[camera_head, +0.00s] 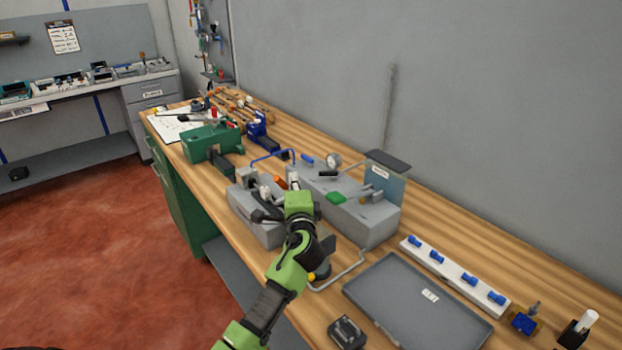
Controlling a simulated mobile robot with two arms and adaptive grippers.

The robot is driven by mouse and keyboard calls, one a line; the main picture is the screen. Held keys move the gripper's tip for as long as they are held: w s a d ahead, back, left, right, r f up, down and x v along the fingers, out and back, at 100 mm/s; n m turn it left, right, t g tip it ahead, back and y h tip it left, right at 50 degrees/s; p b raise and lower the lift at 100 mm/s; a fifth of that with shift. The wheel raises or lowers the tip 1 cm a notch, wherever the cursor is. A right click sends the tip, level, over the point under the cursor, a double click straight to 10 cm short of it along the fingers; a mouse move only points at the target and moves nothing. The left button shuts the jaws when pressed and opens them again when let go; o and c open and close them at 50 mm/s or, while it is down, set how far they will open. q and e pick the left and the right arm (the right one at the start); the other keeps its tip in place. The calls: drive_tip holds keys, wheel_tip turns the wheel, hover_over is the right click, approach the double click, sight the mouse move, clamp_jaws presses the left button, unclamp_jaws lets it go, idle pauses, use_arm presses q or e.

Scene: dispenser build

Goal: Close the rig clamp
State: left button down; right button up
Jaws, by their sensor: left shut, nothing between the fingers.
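The grey rig stands on the wooden bench in the middle of the view, with a front block (243,205) and a larger rear block (375,222). Small fittings sit on the front block, with an orange part (280,183) and a white part among them. I cannot tell which fitting is the clamp or how it stands. My left gripper (260,215) is shut and empty over the front block, at its right part. My green and black arm and wrist hide part of the rig behind them. My right gripper is out of view.
On the wooden bench (300,139), a green machine (205,142) and a blue vise (259,132) stand left of the rig. A grey flat case (415,305) and a white strip with blue knobs (455,275) lie right of it. A wall runs behind.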

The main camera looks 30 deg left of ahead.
use_arm(q)
drive_tip(key=shift+s+a+f, duration=0.2)
drive_tip(key=shift+s+f, duration=0.05)
drive_tip(key=shift+s, duration=0.25)
drive_tip(key=shift+f, duration=0.1)
drive_tip(key=shift+s+a+f, duration=0.1)
drive_tip(key=shift+s+f, duration=0.1)
drive_tip(key=shift+s, duration=0.05)
drive_tip(key=v, duration=1.2)
drive_tip(key=shift+r, duration=0.2)
drive_tip(key=shift+w, duration=0.15)
